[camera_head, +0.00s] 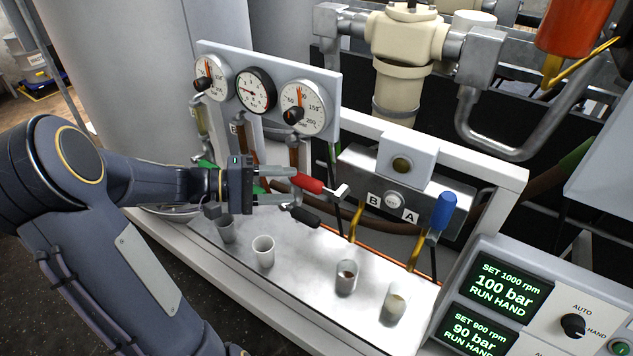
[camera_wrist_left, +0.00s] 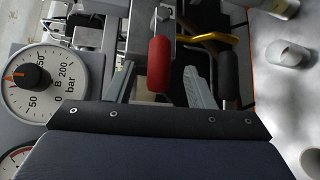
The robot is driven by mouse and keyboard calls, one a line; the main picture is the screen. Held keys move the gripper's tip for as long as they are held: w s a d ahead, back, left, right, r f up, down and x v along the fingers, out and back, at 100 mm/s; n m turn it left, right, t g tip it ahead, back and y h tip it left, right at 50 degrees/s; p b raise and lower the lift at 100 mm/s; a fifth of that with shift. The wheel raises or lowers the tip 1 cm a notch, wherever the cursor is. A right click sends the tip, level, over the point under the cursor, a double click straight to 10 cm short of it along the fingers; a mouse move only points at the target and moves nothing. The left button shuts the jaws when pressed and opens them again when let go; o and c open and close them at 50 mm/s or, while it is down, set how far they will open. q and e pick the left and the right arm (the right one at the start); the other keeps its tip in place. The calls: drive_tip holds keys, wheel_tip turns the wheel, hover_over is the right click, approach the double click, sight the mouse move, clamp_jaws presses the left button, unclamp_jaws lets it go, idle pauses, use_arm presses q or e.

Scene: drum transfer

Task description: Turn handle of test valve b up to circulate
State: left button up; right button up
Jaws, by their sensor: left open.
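The valve block carries the labels B (camera_head: 373,199) and A (camera_head: 409,215). A red handle (camera_head: 308,183) on a metal lever sticks out to the left on the B side, lying roughly level. My left gripper (camera_head: 291,188) is open, with its fingers above and below the red handle. In the left wrist view the red handle (camera_wrist_left: 158,65) lies between the two spread fingers (camera_wrist_left: 160,88), with gaps on both sides. A black handle (camera_head: 305,217) sits just below the lower finger. It also shows right of the fingers in the wrist view (camera_wrist_left: 228,90).
A blue handle (camera_head: 444,210) stands upright on the A side. Several cups, such as a grey one (camera_head: 263,251), stand on the metal tray (camera_head: 310,283) below. Gauges on a panel (camera_head: 322,67) are behind my gripper. A control box (camera_head: 555,290) stands at the right.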

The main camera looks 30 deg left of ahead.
sight(316, 182)
use_arm(q)
drive_tip(key=x, duration=0.7)
drive_tip(key=shift+w, duration=0.5)
drive_tip(key=shift+a, duration=0.1)
clamp_jaws()
